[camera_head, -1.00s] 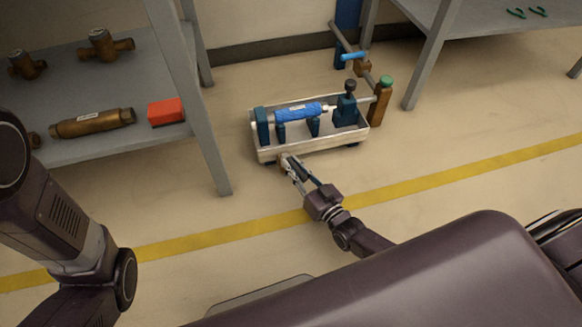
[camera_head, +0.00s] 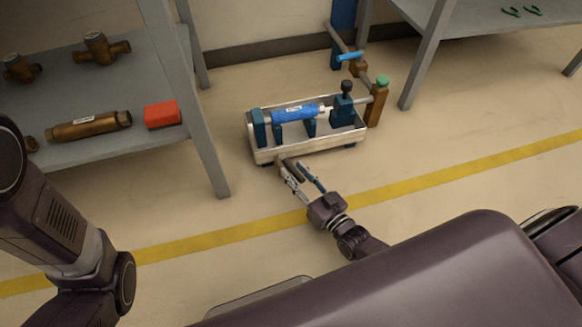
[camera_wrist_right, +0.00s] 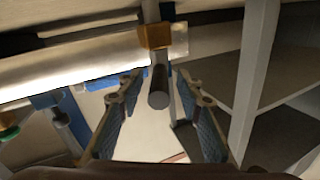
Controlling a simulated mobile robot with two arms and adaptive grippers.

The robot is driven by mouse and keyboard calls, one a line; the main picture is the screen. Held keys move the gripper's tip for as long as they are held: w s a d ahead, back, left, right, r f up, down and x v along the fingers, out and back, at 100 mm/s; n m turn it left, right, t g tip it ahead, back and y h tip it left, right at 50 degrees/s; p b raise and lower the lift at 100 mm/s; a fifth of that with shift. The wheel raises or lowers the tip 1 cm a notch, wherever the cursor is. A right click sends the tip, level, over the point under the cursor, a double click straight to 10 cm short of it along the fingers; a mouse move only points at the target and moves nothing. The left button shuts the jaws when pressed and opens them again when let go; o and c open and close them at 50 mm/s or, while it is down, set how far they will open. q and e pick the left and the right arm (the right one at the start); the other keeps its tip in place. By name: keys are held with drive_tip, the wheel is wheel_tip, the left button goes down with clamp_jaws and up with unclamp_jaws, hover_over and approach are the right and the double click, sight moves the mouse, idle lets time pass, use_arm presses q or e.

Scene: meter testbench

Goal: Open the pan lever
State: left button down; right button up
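The metal pan (camera_head: 308,146) of the bench stands on the floor, holding a blue meter (camera_head: 295,113) between teal supports. The pan lever (camera_head: 291,167) is a short dark rod on the pan's near side. In the right wrist view the lever (camera_wrist_right: 158,88) points toward the camera below a brass-coloured block (camera_wrist_right: 155,36). My right gripper (camera_head: 304,177) is open at the lever. In the wrist view its two fingers (camera_wrist_right: 158,98) are spread on either side of the rod, with gaps showing on both sides. My left arm shows at the left, but its gripper is out of view.
A shelf (camera_head: 110,147) with brass fittings and a red box (camera_head: 162,114) stands left of the bench. A pipe with a blue-handled valve (camera_head: 350,57) and a green-knobbed post (camera_head: 378,103) stand behind and right. The floor in front is clear, with a yellow line (camera_head: 440,172).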

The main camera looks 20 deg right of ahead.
drive_tip(key=v, duration=0.9)
drive_tip(key=shift+s, duration=0.2)
